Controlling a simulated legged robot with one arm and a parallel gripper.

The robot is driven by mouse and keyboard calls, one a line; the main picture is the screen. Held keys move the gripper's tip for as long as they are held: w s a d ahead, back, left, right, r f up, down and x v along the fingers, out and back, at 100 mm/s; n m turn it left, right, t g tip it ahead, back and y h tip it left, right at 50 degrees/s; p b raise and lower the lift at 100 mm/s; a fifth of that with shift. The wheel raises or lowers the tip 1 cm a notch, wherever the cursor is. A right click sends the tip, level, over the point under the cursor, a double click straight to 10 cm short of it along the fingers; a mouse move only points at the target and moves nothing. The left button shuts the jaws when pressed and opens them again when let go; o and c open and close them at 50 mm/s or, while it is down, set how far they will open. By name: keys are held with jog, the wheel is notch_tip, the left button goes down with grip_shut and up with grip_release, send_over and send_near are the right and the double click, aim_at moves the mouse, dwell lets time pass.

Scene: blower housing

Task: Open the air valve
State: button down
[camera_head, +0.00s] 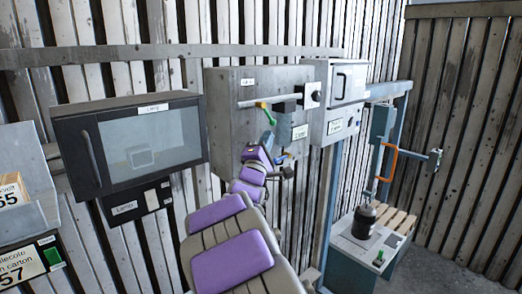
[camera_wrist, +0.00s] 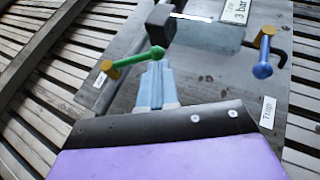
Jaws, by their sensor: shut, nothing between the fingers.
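A lever with a yellow base and green handle (camera_wrist: 138,58) sits on the grey panel in the wrist view, its round green knob pointing right. In the head view the green handle (camera_head: 269,117) slants down and right below a horizontal pipe. The label beside it is too small to read, so I cannot confirm it is the air valve. My gripper (camera_wrist: 155,68) has pale blue fingers, shut and empty. Their tips are right at the green knob; I cannot tell whether they touch. A blue lever (camera_wrist: 262,58) with a yellow base stands farther right, near a "Trap" label (camera_wrist: 268,112).
The grey panel (camera_head: 222,130) hangs on a slatted wall. A dark block (camera_wrist: 160,24) sits just above the green knob. A dark windowed cabinet (camera_head: 80,150) is left; a grey box (camera_head: 343,85) is right. A bench (camera_head: 352,243) with a black bottle (camera_head: 364,222) stands lower right.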

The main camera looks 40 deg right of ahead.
jog(key=shift+x, duration=1.5)
jog(key=shift+d+p, duration=0.1)
jog(key=shift+p, duration=0.2)
